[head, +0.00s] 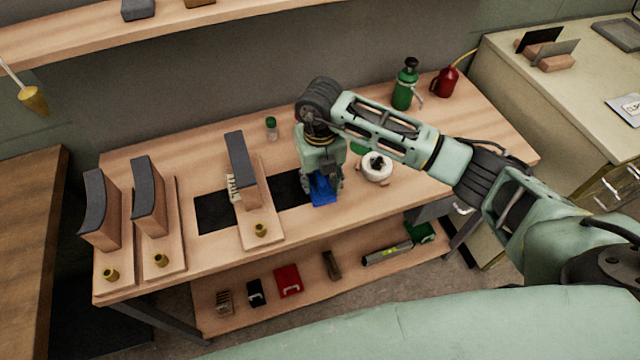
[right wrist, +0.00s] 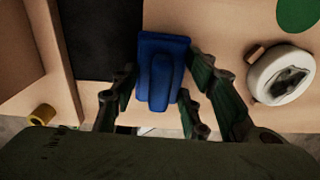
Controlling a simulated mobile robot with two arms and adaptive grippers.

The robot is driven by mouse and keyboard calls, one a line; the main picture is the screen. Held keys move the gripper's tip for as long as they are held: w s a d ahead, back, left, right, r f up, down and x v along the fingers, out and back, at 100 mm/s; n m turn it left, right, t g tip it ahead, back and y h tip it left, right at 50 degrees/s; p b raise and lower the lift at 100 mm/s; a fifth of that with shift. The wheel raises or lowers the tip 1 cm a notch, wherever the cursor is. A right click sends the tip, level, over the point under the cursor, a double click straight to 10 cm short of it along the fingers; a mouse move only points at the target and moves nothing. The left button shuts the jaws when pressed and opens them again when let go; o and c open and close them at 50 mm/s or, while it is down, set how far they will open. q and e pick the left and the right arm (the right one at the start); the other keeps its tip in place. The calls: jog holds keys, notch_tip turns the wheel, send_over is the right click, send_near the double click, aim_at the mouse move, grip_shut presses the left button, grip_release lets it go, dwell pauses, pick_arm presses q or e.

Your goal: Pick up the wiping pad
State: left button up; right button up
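The wiping pad is a blue block with a raised grip (head: 322,188), lying at the right end of a black strip on the workbench. In the right wrist view the pad (right wrist: 160,70) sits between the fingers. My right gripper (head: 320,180) points down over the pad, its fingers spread on both sides of it. In the right wrist view the gripper (right wrist: 163,85) shows slim gaps beside the raised grip, and I see no clear contact. The gripper hides part of the pad in the head view. My left gripper is not in view.
A white roll-like bowl (head: 376,167) stands just right of the gripper. A wooden stand with a dark curved top (head: 243,170) is to the left, with two similar stands farther left. A green bottle (head: 405,85) and red can (head: 446,82) stand at the back right.

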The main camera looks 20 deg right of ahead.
jog(key=shift+c, duration=0.9)
jog(key=c, duration=0.4)
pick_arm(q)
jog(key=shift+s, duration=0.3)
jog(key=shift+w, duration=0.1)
pick_arm(e)
jog(key=shift+r, duration=0.45)
jog(key=r, duration=0.1)
jog(key=d+r+b, duration=0.1)
jog(key=r, duration=0.1)
jog(key=shift+r, duration=0.25)
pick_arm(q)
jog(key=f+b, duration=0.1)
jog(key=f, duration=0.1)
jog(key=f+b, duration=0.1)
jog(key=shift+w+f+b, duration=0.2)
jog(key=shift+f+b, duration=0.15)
pick_arm(e)
jog(key=s+d+r, duration=0.1)
jog(key=d+r, duration=0.1)
jog(key=d, duration=0.1)
jog(key=s+d+r, duration=0.1)
jog(key=d+r, duration=0.1)
jog(key=d, duration=0.1)
jog(key=s+d+r, duration=0.1)
jog(key=d+r, duration=0.1)
jog(key=d, duration=0.2)
jog(key=shift+s+d+r, duration=0.1)
jog(key=shift+s+r, duration=0.1)
jog(key=shift+r, duration=0.15)
